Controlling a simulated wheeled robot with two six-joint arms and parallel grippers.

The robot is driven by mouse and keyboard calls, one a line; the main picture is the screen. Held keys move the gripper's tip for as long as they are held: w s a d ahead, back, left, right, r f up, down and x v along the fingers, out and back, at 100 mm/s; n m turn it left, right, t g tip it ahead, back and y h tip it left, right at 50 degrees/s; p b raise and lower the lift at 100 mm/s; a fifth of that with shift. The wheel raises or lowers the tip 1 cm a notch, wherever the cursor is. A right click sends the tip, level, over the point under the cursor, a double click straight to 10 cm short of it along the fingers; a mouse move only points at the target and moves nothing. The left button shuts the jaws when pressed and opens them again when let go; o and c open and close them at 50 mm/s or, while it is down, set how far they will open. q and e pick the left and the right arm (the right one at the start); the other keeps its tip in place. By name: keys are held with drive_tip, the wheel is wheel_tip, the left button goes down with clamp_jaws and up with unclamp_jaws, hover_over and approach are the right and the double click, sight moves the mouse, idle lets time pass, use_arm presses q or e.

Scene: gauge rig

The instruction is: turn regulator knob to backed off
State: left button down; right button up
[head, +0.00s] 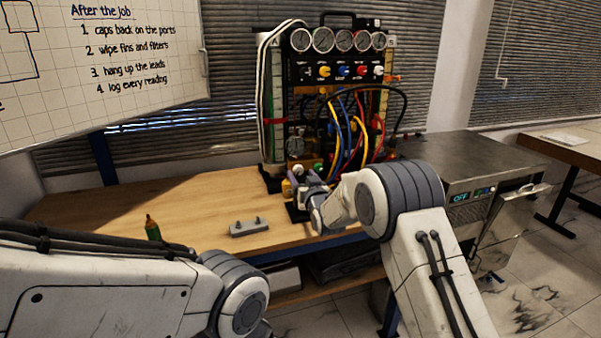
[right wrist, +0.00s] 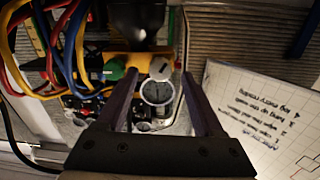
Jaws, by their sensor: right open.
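The gauge rig (head: 330,85) stands at the back of the wooden bench. In the right wrist view, a small round pale knob (right wrist: 161,68) with a line across it sits beside a round gauge (right wrist: 157,92); it looks like the regulator knob, but I cannot be sure. A green knob (right wrist: 115,71) on a yellow body is just left of it. My right gripper (right wrist: 158,78) is open, its fingers on either side of the gauge and pale knob, with no clear contact. In the head view, my right gripper (head: 303,187) is low before the rig. My left gripper is out of view.
Coloured hoses (head: 355,130) hang across the rig's front. A grey block with pegs (head: 249,227) and a small green bottle (head: 152,228) stand on the bench. A metal cabinet (head: 465,165) is at right.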

drive_tip(key=shift+x, duration=0.95)
clamp_jaws()
